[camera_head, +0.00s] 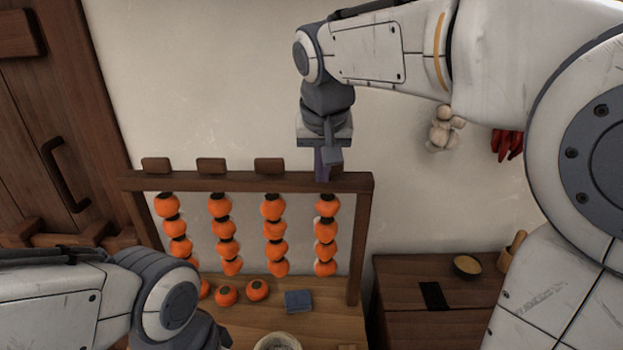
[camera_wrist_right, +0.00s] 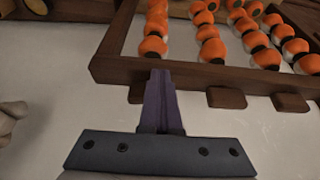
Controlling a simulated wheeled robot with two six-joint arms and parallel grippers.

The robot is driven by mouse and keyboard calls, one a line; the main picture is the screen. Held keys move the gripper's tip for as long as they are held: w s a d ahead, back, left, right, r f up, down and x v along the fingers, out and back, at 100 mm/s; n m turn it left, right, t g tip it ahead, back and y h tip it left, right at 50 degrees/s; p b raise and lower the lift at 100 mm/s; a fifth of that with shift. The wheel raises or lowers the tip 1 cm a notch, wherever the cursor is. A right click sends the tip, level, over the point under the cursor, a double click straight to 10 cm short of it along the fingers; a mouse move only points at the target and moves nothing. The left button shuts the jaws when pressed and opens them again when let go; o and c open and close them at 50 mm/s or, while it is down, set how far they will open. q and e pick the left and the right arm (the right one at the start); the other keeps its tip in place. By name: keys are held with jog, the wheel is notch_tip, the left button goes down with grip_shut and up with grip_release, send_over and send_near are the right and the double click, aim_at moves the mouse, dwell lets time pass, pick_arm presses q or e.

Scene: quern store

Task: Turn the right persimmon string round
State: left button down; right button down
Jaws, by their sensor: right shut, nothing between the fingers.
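Several strings of orange persimmons hang from a wooden rack (camera_head: 240,182). The right persimmon string (camera_head: 326,232) hangs near the rack's right post; it also shows in the right wrist view (camera_wrist_right: 153,44). A wooden tab stands on the rack's top bar above each of the other strings; the one above the right string is mostly hidden by my gripper. My right gripper (camera_head: 323,170) is at the top bar above the right string, with its fingers shut and nothing seen between them. It also shows in the right wrist view (camera_wrist_right: 160,85). My left arm shows at lower left; its fingers are out of sight.
Loose persimmons (camera_head: 257,290), a blue folded cloth (camera_head: 298,301) and a pale bowl (camera_head: 277,342) are on the table below the rack. A wooden chest (camera_head: 400,275) with a small bowl (camera_head: 467,266) stands at right. Garlic (camera_head: 445,130) and red peppers (camera_head: 507,143) hang on the wall.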

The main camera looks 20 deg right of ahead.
notch_tip(320, 180, up, 6)
jog(key=a+p, duration=0.1)
jog(key=p, duration=0.4)
dwell(1.0)
jog(key=shift+w, duration=0.1)
